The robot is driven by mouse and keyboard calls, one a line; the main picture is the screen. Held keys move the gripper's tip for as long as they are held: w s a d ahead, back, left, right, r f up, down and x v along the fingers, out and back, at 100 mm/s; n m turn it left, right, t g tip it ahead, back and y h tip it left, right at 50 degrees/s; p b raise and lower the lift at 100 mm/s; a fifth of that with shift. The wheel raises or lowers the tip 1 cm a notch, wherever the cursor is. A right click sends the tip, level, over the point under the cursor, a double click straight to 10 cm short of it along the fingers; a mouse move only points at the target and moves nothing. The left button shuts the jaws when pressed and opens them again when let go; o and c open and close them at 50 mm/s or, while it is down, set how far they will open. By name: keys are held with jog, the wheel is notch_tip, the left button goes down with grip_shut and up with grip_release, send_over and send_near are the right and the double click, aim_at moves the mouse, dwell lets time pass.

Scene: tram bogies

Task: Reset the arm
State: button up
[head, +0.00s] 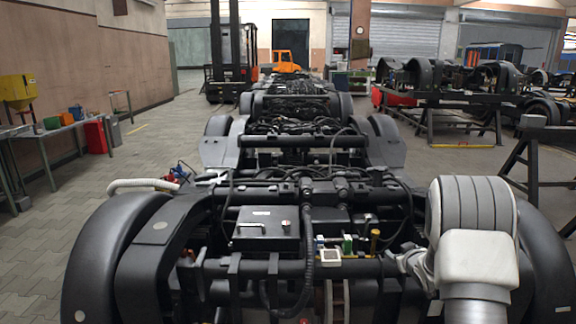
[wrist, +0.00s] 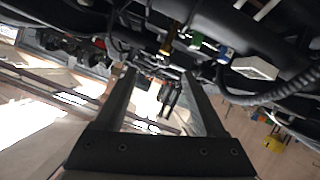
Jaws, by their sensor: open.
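My gripper (wrist: 160,78) shows in the wrist view with its two dark fingers apart and nothing between them. Beyond the fingers the wrist view shows dark bogie parts and bright floor. In the head view my arm, with pale padded links, reaches over the right side of the nearest bogie (head: 265,268); I cannot make out the fingers there. The white piece also shows in the wrist view (wrist: 255,68).
A black box (head: 266,228) and hoses lie on the bogie left of my arm. More bogies stand in line behind it. A bench with bins (head: 60,122) is at left, a forklift (head: 230,60) at the back. Stands (head: 535,150) are at right. Paved floor at left is clear.

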jog(key=s+a+r+m+g, duration=0.1)
jog(key=s+a+r, duration=0.2)
jog(key=s+r, duration=0.25)
jog(key=s+a+r+m+g+h, duration=0.1)
jog(key=s+a+r, duration=0.1)
jog(key=s+r, duration=0.35)
jog(key=s+a+r+m+g, duration=0.1)
jog(key=s+a+r, duration=0.25)
jog(key=r, duration=0.25)
jog(key=s+a+g+y, duration=0.1)
jog(key=s+a, duration=0.3)
jog(key=s, duration=0.6)
jog(key=s+a+r+g, duration=0.1)
jog(key=s+a+g, duration=0.15)
jog(key=s, duration=0.75)
jog(key=s+a+g+y, duration=0.1)
jog(key=s+a, duration=0.3)
jog(key=s, duration=0.5)
notch_tip(320, 180, up, 24)
jog(key=p, duration=2.4)
jog(key=shift+r, duration=0.15)
jog(key=shift+w, duration=0.15)
jog(key=c, duration=0.4)
jog(key=shift+o, duration=0.2)
jog(key=shift+d, duration=0.2)
